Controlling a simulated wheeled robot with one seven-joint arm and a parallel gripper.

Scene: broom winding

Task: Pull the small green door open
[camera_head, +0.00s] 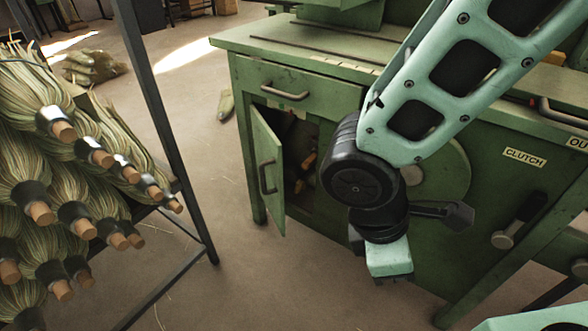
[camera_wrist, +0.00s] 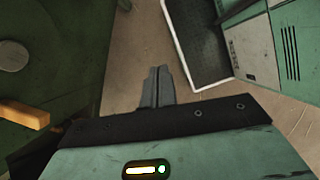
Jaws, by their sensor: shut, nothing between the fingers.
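The small green door (camera_head: 267,165) stands swung out from the left side of the green cabinet, below a drawer. It is open, and its dark bar handle (camera_head: 267,177) faces left. The dark compartment behind it (camera_head: 301,139) shows, with orange-handled items inside. My gripper (camera_head: 393,279) is to the right of the door, in front of the cabinet, apart from the door and handle. In the wrist view my gripper's fingers (camera_wrist: 157,86) are together with nothing between them, over the floor. The door is not clearly visible in the wrist view.
A rack of brooms (camera_head: 75,190) with a dark metal frame stands at left. Bare floor (camera_head: 225,270) lies between rack and cabinet. A drawer (camera_head: 295,92) is above the door. A lever (camera_head: 515,222) juts from the cabinet at right, near the CLUTCH label (camera_head: 524,157).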

